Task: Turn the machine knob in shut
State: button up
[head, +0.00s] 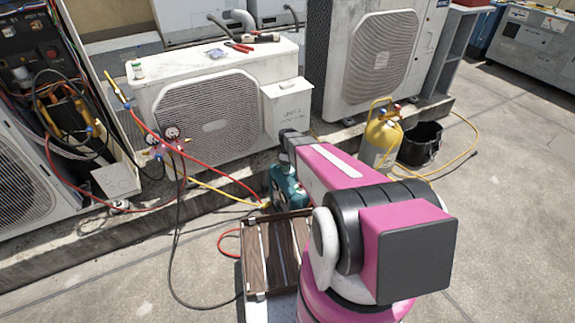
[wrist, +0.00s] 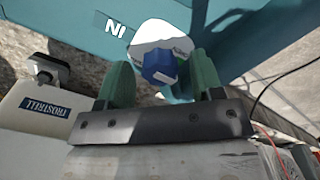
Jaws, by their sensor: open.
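The machine (head: 287,187) is a teal unit on the ground in front of the condenser, partly covered by my arm in the head view. In the wrist view its teal body (wrist: 215,30) fills the top, with white letters "NI". A blue knob (wrist: 160,68) sits on a white round base (wrist: 158,37). My gripper (wrist: 163,64) is open, with one green finger on each side of the knob. I cannot tell whether either finger touches it. In the head view my arm hides the knob and fingers.
A cream body labelled FROSTBELL (wrist: 40,108) lies left of the fingers. A dark slatted case (head: 272,255) is in front of the machine. A yellow cylinder (head: 380,138) and black bucket (head: 420,145) stand to the right. Red and yellow hoses (head: 215,188) run to the left. Open concrete lies right.

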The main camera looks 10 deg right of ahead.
jog(key=c, duration=0.9)
